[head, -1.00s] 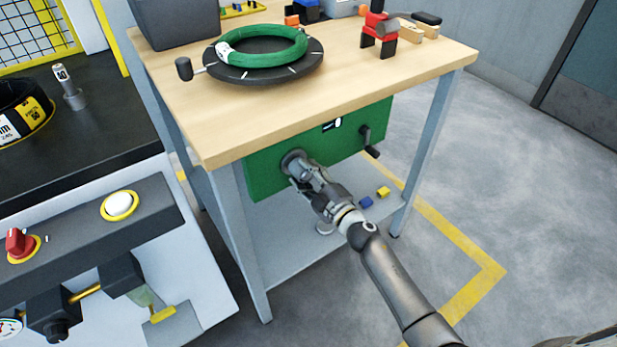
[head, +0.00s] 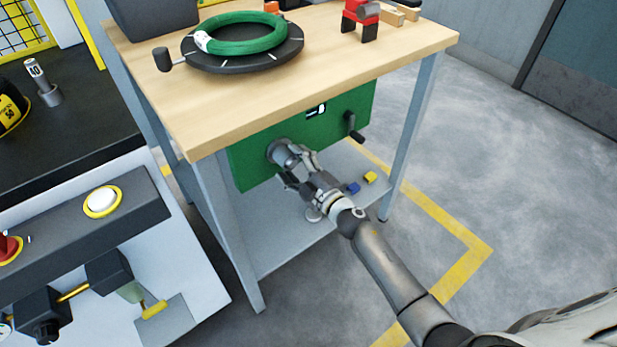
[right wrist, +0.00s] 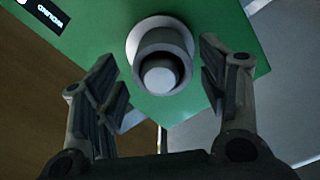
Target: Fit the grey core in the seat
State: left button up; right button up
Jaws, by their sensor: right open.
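The grey core (head: 285,153) sticks out from the round seat (head: 273,149) on the green panel (head: 345,120) under the bench top. In the right wrist view the core (right wrist: 161,50) is a short grey cylinder with a paler round end inside its rim, set against the pale flange of the seat (right wrist: 137,36). My right gripper (head: 298,168) is open in front of the panel. In the right wrist view its fingers stand apart on either side of the core, with gaps showing. How deep the core sits is hidden. My left gripper is out of view.
A green coil (head: 243,33) lies on a dark turntable (head: 245,58) on the wooden bench (head: 330,70). A crank (head: 354,126) projects from the panel's right. A blue block (head: 353,188) and a yellow block (head: 370,178) lie below. A control console (head: 60,225) stands left.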

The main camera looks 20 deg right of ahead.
jog(key=v, duration=1)
jog(key=shift+s, duration=0.35)
jog(key=shift+d, duration=0.2)
